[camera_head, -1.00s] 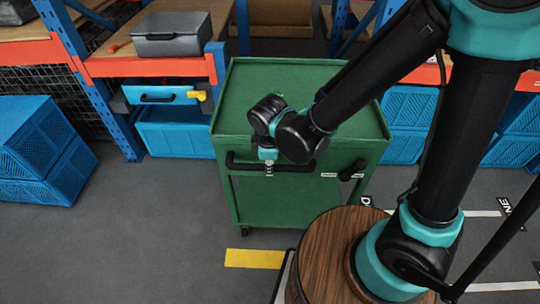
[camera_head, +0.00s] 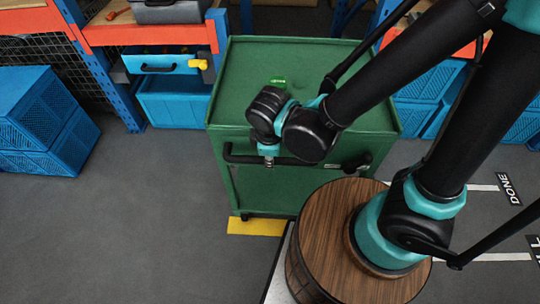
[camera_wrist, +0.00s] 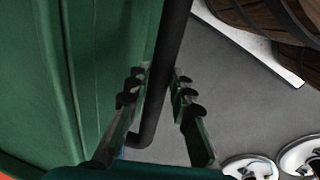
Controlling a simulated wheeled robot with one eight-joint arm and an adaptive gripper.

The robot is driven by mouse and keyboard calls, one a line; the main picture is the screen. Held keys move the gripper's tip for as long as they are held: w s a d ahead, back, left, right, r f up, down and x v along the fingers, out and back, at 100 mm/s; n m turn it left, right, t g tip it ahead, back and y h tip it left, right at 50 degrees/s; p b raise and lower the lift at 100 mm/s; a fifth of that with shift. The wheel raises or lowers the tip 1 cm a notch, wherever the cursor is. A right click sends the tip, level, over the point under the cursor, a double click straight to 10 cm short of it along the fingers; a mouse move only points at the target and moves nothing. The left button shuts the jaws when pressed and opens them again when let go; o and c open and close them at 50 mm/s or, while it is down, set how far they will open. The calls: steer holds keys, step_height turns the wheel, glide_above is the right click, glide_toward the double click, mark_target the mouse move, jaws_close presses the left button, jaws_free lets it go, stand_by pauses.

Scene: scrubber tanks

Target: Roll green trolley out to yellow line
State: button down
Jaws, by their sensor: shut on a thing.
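The green trolley (camera_head: 240,75) stands in front of the shelving, its lower front edge just at the far side of the yellow line (camera_head: 257,227) on the floor. A caster shows beside the line's left end. My gripper (camera_head: 268,160) is at the left part of the trolley's black front handle (camera_head: 235,157). In the wrist view, my gripper's two fingers (camera_wrist: 158,95) are around the handle bar (camera_wrist: 176,35), shut on it, with the green trolley wall (camera_wrist: 100,60) at the left.
Blue crates (camera_head: 45,120) are on the floor at left. Shelving with a blue upright (camera_head: 217,35) stands behind the trolley. A floor strip marked DONE (camera_head: 509,188) is at right. Open grey floor (camera_head: 150,220) lies at front left.

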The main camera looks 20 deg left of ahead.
steer(key=c, duration=1.3)
jaws_free()
steer(key=shift+c, duration=0.2)
steer(key=shift+r, duration=0.1)
step_height(320, 180, up, 12)
steer(key=s, duration=0.2)
steer(key=shift+d+f, duration=0.2)
steer(key=shift+d, duration=0.1)
steer(key=shift+s, duration=0.15)
